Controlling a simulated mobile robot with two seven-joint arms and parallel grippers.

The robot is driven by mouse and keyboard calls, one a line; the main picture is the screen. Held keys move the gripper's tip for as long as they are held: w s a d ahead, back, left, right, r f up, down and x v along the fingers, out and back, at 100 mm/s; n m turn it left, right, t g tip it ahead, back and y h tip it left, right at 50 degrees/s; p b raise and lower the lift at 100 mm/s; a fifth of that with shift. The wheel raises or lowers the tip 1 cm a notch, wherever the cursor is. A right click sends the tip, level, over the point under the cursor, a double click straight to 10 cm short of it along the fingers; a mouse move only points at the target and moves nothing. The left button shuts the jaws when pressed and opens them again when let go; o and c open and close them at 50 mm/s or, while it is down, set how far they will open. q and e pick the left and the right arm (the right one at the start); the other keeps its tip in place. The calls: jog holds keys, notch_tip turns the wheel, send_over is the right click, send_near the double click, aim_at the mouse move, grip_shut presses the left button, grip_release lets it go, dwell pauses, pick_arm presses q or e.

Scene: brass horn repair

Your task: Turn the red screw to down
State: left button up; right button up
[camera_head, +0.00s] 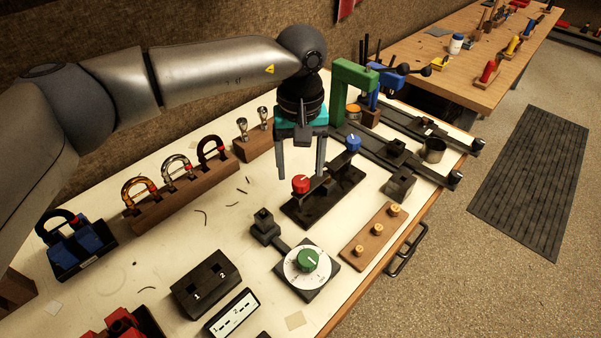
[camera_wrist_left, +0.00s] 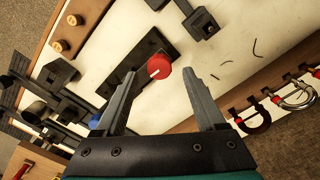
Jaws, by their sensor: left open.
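The red screw (camera_head: 300,184) is a round red knob with a white mark on top. It stands at the near-left end of a black base (camera_head: 318,206) on the white bench. In the head view its mark points to the upper right. My left gripper (camera_head: 301,177) points down at the red screw and is open. In the left wrist view, the red screw (camera_wrist_left: 159,67) shows between the tips of my left gripper (camera_wrist_left: 161,74), with a gap on each side. My right gripper is not in view.
A green dial (camera_head: 308,260) and a wooden block with brass pegs (camera_head: 374,238) stand nearer the front edge. A wooden rack (camera_head: 180,192) of clamps stands behind to the left. A green clamp post (camera_head: 350,80) stands close behind my gripper.

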aim_at(301, 186)
pick_arm(q)
jog(key=shift+f, duration=1.3)
jog(key=shift+c, duration=0.4)
grip_shut()
